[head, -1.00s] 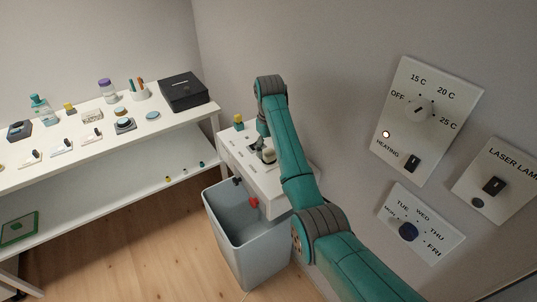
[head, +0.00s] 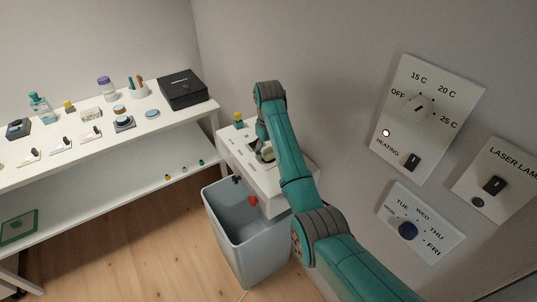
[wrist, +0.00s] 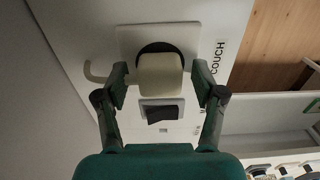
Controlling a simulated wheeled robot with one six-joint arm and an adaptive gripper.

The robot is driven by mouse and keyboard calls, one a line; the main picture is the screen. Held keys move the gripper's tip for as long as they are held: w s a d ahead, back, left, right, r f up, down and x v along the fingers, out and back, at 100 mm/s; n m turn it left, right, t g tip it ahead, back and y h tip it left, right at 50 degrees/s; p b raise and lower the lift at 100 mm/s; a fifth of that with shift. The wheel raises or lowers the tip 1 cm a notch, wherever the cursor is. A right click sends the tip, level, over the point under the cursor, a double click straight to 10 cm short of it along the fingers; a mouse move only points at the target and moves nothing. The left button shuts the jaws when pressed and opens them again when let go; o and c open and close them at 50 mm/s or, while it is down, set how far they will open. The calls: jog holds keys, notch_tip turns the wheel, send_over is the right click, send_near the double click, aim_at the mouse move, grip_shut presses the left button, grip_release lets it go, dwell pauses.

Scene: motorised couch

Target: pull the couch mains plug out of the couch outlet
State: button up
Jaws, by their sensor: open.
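The couch mains plug (wrist: 160,75) is a cream block in the middle of the wrist view. It sits in the dark round socket of the couch outlet (wrist: 128,36), a pale square plate beside the printed word COUCH. My gripper (wrist: 161,82) is open, with one finger on each side of the plug. I cannot tell whether either finger touches it. In the head view my gripper (head: 262,150) is over the white unit's top, and the plug (head: 268,154) is partly hidden by my arm.
A dark rocker switch (wrist: 161,113) lies just below the plug, and a cream hook-shaped piece (wrist: 94,74) to its left. The white unit (head: 262,180) stands against the wall, above a grey bin (head: 240,240). A white table (head: 70,150) with several items is at left.

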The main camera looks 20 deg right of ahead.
aim_at(268, 150)
dwell(0.3)
grip_shut()
jog(key=shift+r, duration=0.1)
jog(key=shift+r, duration=2.85)
jog(key=shift+r, duration=0.1)
